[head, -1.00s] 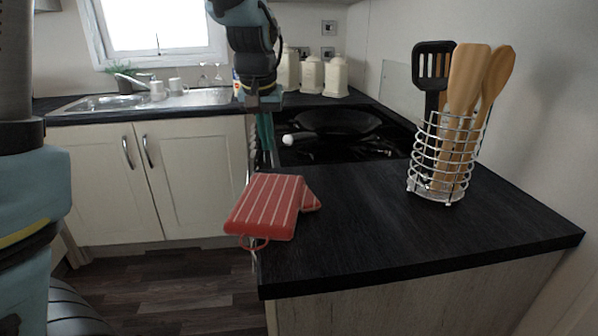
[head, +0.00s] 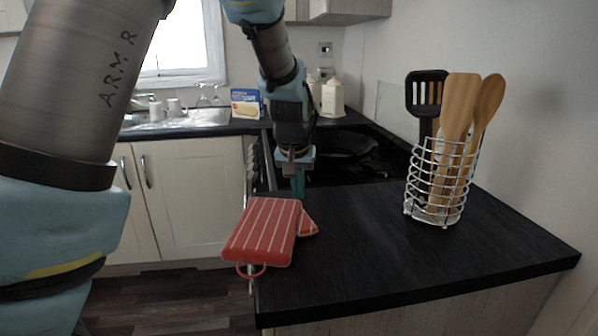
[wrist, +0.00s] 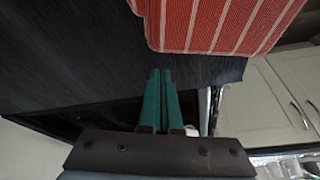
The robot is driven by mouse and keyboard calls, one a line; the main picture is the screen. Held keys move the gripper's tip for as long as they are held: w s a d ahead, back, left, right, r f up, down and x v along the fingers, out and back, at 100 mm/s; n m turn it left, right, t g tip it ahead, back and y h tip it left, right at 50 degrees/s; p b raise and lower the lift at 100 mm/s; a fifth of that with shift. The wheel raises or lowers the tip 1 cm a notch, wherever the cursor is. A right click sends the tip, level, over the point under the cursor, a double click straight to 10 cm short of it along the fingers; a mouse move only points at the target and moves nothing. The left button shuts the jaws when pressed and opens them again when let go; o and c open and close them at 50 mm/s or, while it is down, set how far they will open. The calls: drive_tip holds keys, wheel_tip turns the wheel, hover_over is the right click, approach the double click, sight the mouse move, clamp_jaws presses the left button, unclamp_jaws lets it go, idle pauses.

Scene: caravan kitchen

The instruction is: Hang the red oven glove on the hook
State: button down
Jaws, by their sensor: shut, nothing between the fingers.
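The red oven glove (head: 262,230) with white stripes lies flat on the left corner of the dark worktop. Its red loop (head: 252,271) sticks out past the worktop edge. A small metallic piece (head: 251,287) shows below the loop; I cannot tell whether it is the hook. My gripper (head: 298,190) points down over the worktop behind the glove, apart from it. In the wrist view its green fingers (wrist: 160,80) are together and empty, with the glove (wrist: 215,22) beyond their tips.
A wire utensil holder (head: 436,185) with spatulas and spoons stands on the right of the worktop (head: 400,255). A dark pan (head: 345,148) sits on the hob behind my gripper. The worktop between glove and holder is clear.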

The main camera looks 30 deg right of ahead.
drive_tip(key=shift+s+a+r, duration=0.25)
drive_tip(key=shift+s+a, duration=0.2)
drive_tip(key=shift+s, duration=0.15)
drive_tip(key=shift+s+a+f, duration=0.15)
drive_tip(key=shift+s+a, duration=0.2)
drive_tip(key=shift+s, duration=0.1)
drive_tip(key=shift+s+a+p, duration=0.4)
drive_tip(key=shift+s+a, duration=0.2)
drive_tip(key=shift+s, duration=0.15)
drive_tip(key=shift+w, duration=0.1)
drive_tip(key=shift+d, duration=0.1)
drive_tip(key=shift+w+d, duration=0.15)
drive_tip(key=shift+w, duration=0.1)
drive_tip(key=w+d, duration=0.2)
drive_tip(key=shift+w+d+r, duration=0.1)
drive_tip(key=shift+w+r, duration=0.2)
drive_tip(key=shift+w, duration=0.05)
drive_tip(key=v, duration=0.9)
drive_tip(key=shift+s+r+b, duration=0.15)
drive_tip(key=shift+s+b, duration=0.05)
drive_tip(key=shift+b, duration=0.2)
